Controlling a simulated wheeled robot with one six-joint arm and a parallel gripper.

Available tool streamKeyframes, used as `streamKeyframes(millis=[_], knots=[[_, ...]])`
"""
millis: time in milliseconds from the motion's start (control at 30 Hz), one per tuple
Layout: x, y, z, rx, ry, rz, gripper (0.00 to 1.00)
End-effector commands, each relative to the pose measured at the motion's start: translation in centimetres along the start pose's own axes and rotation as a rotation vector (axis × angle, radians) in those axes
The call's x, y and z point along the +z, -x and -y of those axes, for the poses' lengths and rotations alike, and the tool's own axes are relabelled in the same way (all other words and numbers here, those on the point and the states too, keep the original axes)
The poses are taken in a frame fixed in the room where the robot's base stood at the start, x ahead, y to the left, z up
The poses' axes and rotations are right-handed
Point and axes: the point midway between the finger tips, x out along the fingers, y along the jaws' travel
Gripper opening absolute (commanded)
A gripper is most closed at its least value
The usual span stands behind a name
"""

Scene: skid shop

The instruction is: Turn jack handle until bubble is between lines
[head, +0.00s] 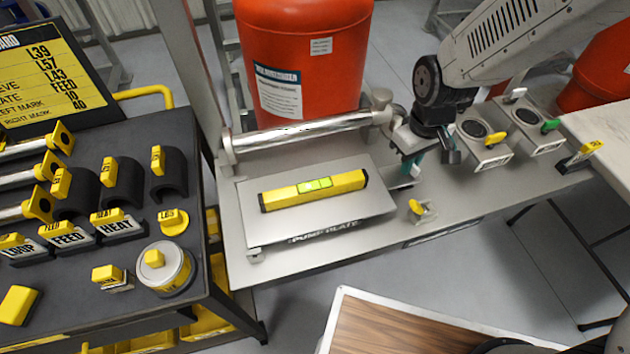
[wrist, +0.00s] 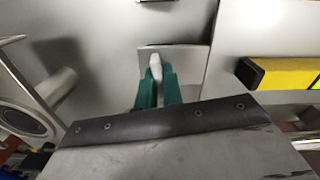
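A yellow spirit level (head: 280,196) with a green vial (head: 314,184) lies on the pump plate (head: 350,207). A brighter spot shows near the vial's middle, but the bubble's place against the lines is too small to tell. My gripper (head: 413,163) is at the right end of the plate, over the jack. In the wrist view its teal fingers (wrist: 158,88) close in on both sides of a pale grip, seemingly the jack handle (wrist: 156,67), with no clear gap. The level's dark end (wrist: 252,74) shows at right. The rest of the jack is mostly hidden.
A red tank (head: 300,60) stands behind the plate, with a metal roller (head: 300,133) between. A small yellow knob (head: 416,207) is right of the plate. A dark cart (head: 110,140) with labelled parts is left.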

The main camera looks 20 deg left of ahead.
Motion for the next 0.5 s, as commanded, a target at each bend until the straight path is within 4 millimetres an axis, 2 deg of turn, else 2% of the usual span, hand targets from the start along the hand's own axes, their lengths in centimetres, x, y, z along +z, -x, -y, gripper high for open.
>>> streamKeyframes(millis=[133,333,500], knots=[[-0.01,0.01,0.02,0.000,-0.050,0.000,0.00],[0.00,0.00,0.04,0.000,-0.262,0.000,0.00],[0.00,-0.01,0.05,0.000,-0.302,0.000,0.00]])
